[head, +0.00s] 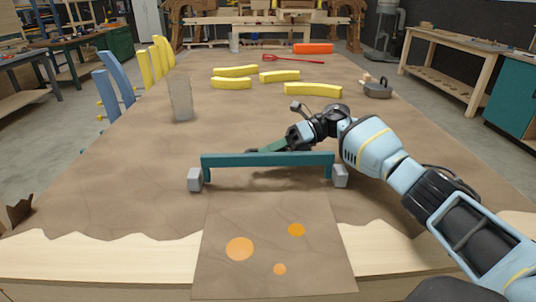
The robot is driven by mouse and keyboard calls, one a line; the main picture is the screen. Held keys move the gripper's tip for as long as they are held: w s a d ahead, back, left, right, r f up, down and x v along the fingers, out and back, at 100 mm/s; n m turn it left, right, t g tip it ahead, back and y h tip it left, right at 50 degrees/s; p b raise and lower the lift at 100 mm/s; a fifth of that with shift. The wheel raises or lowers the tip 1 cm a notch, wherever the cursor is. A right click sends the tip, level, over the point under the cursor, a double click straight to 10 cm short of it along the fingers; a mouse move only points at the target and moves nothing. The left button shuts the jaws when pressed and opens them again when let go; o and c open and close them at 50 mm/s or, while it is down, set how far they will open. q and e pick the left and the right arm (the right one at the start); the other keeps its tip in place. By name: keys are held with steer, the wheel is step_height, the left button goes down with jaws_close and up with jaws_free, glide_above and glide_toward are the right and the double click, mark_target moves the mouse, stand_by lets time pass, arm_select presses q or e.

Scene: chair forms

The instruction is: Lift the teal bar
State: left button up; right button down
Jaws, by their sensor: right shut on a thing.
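The teal bar (268,160) spans left to right in the middle of the table's near half, with short legs turned down at its ends. A grey block (195,179) is at its left end and another grey block (340,176) at its right end. I cannot tell whether the bar touches them or is raised off the table. My right gripper (262,150) reaches in from the right behind the bar and is shut on it; its fingertips are partly hidden by the bar. My left gripper is out of view.
A brown mat with orange spots (270,275) lies in front of the bar. Several yellow curved pieces (312,90), a grey upright slab (181,98), a dark metal tool (376,88) and an orange block (313,48) are farther back. Blue and yellow slats stand along the left edge.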

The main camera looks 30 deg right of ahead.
steer(key=shift+w+f, duration=0.1)
stand_by(0.5)
steer(key=c, duration=1.5)
jaws_free()
steer(key=shift+o, duration=0.2)
steer(key=shift+d, duration=0.1)
steer(key=b+v, duration=0.1)
steer(key=v, duration=0.5)
steer(key=shift+d+b, duration=0.3)
steer(key=shift+b, duration=0.1)
steer(key=shift+s+d, duration=0.25)
steer(key=shift+d, duration=0.3)
steer(key=shift+r, duration=0.2)
